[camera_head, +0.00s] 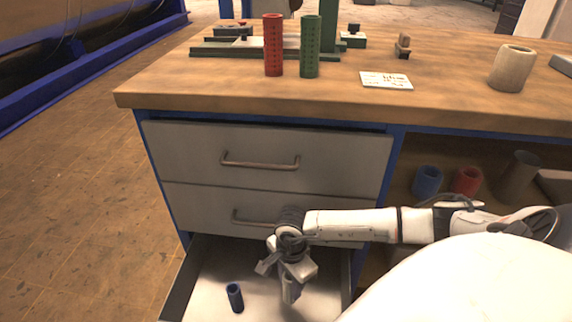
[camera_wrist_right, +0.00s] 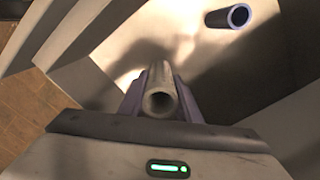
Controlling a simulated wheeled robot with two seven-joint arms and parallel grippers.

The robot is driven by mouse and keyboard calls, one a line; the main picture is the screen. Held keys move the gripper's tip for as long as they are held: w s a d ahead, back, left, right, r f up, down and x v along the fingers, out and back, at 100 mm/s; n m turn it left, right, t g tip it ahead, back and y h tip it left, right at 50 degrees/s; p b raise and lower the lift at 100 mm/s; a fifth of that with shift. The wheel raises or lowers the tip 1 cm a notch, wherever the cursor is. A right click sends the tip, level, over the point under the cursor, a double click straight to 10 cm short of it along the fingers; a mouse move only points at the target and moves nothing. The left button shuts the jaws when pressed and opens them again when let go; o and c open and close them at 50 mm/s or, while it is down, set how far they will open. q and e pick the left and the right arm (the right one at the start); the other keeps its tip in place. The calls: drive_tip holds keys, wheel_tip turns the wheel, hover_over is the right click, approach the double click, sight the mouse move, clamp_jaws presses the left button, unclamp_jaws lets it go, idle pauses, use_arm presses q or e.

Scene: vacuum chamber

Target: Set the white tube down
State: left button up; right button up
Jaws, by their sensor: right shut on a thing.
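My right gripper (camera_head: 290,284) reaches down into the open bottom drawer of the workbench. In the right wrist view the right gripper (camera_wrist_right: 160,100) is shut on the white tube (camera_wrist_right: 160,92), whose open round end faces the camera. In the head view the white tube (camera_head: 289,291) shows only as a small piece below the gripper. Whether its lower end touches the drawer floor I cannot tell. My left gripper is not in view.
Two shut drawers (camera_head: 262,160) are above. Red (camera_head: 273,45) and green (camera_head: 310,47) tubes stand on the bench top (camera_head: 200,85).

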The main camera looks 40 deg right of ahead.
wheel_tip(320, 180, down, 10)
drive_tip(key=b, duration=0.3)
drive_tip(key=shift+f+b, duration=0.2)
drive_tip(key=shift+b, duration=0.1)
drive_tip(key=shift+f, duration=0.2)
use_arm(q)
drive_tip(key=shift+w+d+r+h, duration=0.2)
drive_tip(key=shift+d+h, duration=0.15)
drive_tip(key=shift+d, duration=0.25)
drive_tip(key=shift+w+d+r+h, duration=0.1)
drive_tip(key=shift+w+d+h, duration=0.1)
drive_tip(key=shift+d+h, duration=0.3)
use_arm(e)
drive_tip(key=shift+r, duration=0.1)
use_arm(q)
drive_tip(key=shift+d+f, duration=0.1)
use_arm(e)
drive_tip(key=shift+f, duration=0.25)
drive_tip(key=o, duration=1.1)
drive_tip(key=shift+r, duration=0.1)
drive_tip(key=shift+o, duration=0.2)
